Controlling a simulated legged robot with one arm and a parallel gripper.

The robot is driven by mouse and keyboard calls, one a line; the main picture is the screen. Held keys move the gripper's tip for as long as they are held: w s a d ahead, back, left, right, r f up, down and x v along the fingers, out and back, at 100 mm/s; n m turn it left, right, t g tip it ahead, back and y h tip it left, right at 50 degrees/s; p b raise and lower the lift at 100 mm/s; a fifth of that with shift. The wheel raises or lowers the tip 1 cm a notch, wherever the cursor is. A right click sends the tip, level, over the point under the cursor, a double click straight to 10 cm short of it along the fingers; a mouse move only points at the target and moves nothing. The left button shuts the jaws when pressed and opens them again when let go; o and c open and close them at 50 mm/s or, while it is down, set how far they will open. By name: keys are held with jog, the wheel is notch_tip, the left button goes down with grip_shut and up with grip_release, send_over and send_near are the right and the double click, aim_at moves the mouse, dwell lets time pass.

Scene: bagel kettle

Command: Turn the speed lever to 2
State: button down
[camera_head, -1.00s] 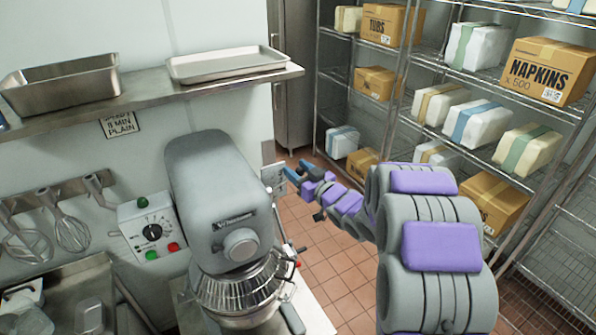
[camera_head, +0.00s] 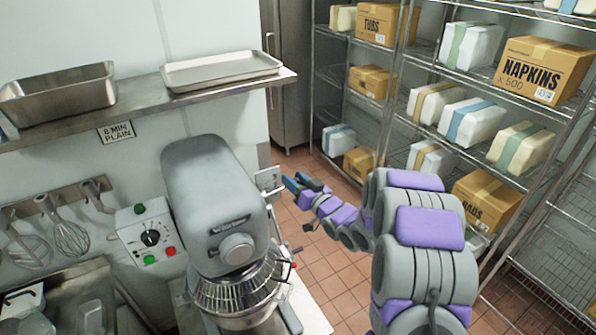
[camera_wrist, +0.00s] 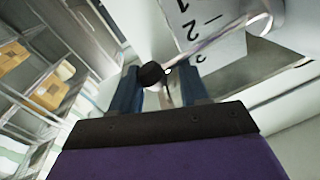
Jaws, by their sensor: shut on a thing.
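The grey stand mixer (camera_head: 215,190) stands in the middle of the head view, with a pale plate (camera_head: 268,180) on its right side. In the wrist view this plate (camera_wrist: 212,38) carries dark numerals; a 2 is readable, others are cut off or partly hidden. The speed lever (camera_wrist: 215,37) is a thin metal rod crossing the plate, with a black knob (camera_wrist: 152,74) at its end. My gripper (camera_wrist: 160,85) has its blue fingers either side of the knob and is shut on the lever. In the head view my gripper (camera_head: 298,182) is beside the plate.
A wire-guarded bowl (camera_head: 238,290) sits under the mixer head. A control box (camera_head: 150,235) with dial and buttons is on the wall at left. A steel shelf (camera_head: 150,95) with pans hangs above. A rack (camera_head: 410,120) of boxes stands at right; tiled floor lies between.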

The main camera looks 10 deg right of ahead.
jog(key=shift+a+f+m, duration=0.3)
jog(key=shift+f+m, duration=0.4)
jog(key=shift+f, duration=0.15)
jog(key=c, duration=1)
grip_release()
jog(key=o, duration=0.5)
jog(key=shift+s+a+r, duration=0.1)
jog(key=shift+a+r, duration=0.05)
jog(key=shift+a, duration=0.5)
jog(key=shift+d, duration=0.6)
jog(key=shift+s+d, duration=0.1)
jog(key=shift+d, duration=0.4)
jog(key=v, duration=0.5)
jog(key=b+v, duration=0.1)
jog(key=v, duration=1)
jog(key=shift+s+a+f, duration=0.2)
jog(key=shift+s+f, duration=0.1)
jog(key=shift+s, duration=0.05)
